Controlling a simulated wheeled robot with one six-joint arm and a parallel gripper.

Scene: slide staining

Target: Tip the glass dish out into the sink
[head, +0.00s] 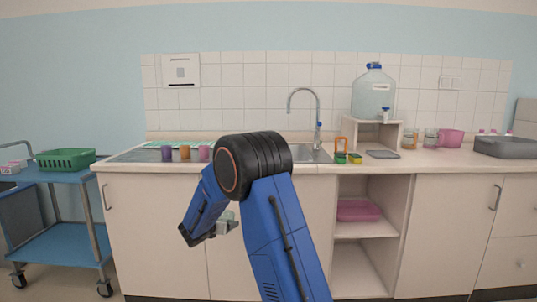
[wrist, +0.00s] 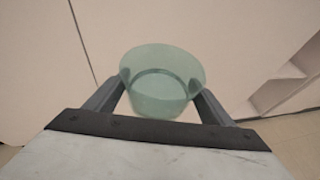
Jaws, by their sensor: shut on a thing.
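The glass dish (wrist: 160,85) is clear, pale green and round, and shows in the middle of the wrist view. My gripper (wrist: 160,100) is shut on it, with one finger on each side. No contents can be made out in it. In the head view my gripper (head: 226,228) is low in front of the cabinet doors, below the counter top. There the dish (head: 228,216) is only partly seen, behind my arm. The sink lies around the tall curved tap (head: 304,105); its basin is mostly hidden by my arm.
Purple (head: 167,153), orange (head: 185,152) and pink cups stand left of the sink. A large water bottle (head: 373,92) stands on a shelf at right, with small jars beside it. A blue trolley (head: 62,177) holding a green basket (head: 66,159) stands at far left.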

